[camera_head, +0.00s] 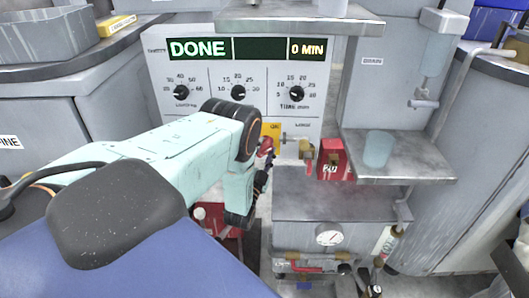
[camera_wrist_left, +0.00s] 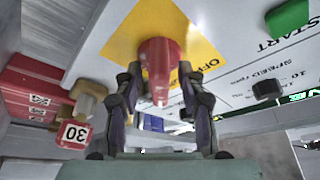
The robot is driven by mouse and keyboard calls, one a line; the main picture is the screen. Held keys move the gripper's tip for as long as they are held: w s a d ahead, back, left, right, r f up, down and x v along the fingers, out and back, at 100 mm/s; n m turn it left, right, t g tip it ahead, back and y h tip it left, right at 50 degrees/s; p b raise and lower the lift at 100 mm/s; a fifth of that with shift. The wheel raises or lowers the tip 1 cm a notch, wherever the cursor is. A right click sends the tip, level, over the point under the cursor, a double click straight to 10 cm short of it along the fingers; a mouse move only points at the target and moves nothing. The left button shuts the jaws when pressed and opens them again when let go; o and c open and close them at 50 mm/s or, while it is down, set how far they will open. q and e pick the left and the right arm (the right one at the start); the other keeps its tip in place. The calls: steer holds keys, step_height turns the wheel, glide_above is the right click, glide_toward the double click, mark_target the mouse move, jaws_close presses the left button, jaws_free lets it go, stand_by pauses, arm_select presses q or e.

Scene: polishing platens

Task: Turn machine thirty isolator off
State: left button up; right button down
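The red isolator handle (camera_head: 266,145) sits on a yellow plate (camera_head: 271,129) on the lower front of the machine panel (camera_head: 215,52). In the left wrist view the red handle (camera_wrist_left: 158,68) points toward the camera, with OFF lettering on the yellow plate (camera_wrist_left: 199,42) beside it. My left gripper (camera_head: 262,172) is at the handle and partly hides it. In the left wrist view its fingers (camera_wrist_left: 160,85) stand open, one on each side of the handle; whether they touch it I cannot tell. My right gripper is not in view.
A red tag marked 30 (camera_wrist_left: 75,133) hangs near a brass valve (camera_head: 306,150); the head view shows a red block (camera_head: 333,160) there. A steel shelf (camera_head: 420,163) holds a translucent cup (camera_head: 378,148). A green START button (camera_wrist_left: 288,18) is near the plate. The display (camera_head: 198,49) reads DONE.

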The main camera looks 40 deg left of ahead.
arm_select(q)
steer(key=shift+w, duration=0.1)
jaws_close()
stand_by(0.3)
stand_by(0.4)
steer(key=n+y+b, duration=0.2)
steer(key=n, duration=0.3)
steer(key=shift+f, duration=0.1)
steer(key=n+g+y+b, duration=0.1)
steer(key=n, duration=0.2)
steer(key=n+g+y+b, duration=0.1)
steer(key=n+y, duration=0.1)
steer(key=n, duration=0.1)
steer(key=shift+n, duration=0.3)
steer(key=n+g+y, duration=0.1)
steer(key=n, duration=0.2)
steer(key=n+g+y+b, duration=0.1)
steer(key=n, duration=0.2)
steer(key=shift+n+g+y, duration=0.3)
steer(key=shift+y, duration=0.1)
steer(key=shift+n+g+y, duration=0.3)
steer(key=shift+n+g, duration=0.45)
steer(key=shift+n, duration=1)
steer(key=shift+n+g+y, duration=0.3)
steer(key=shift+n+g, duration=0.45)
steer(key=shift+n, duration=1)
